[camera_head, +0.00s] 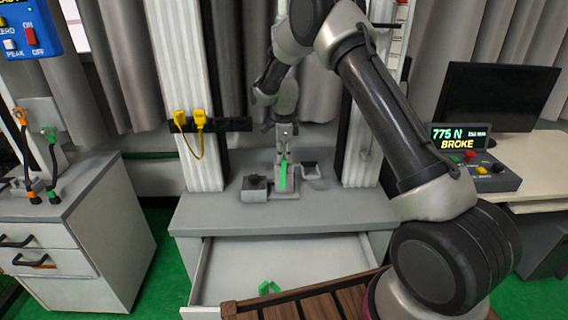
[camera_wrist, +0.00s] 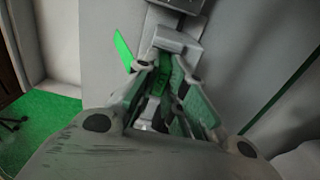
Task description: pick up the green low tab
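My gripper (camera_head: 287,134) points down at the grey clamp fixture on the tower's bench. A bright green strip (camera_head: 283,175) stands upright at that fixture, just below the fingertips. In the wrist view the fingers (camera_wrist: 170,68) come close together in front of the grey clamp (camera_wrist: 174,38). A bright green strip (camera_wrist: 123,50) shows tilted, left of the fingers. A darker green patch (camera_wrist: 178,75) shows between the fingertips. Whether the fingers press on it is hidden.
An open drawer (camera_head: 215,270) below the bench holds small green pieces (camera_head: 268,287). Small dark blocks (camera_head: 255,183) flank the fixture. White columns (camera_head: 190,100) rise on both sides. Yellow plugs (camera_head: 190,121) hang at left. A display (camera_head: 460,138) at right reads BROKE.

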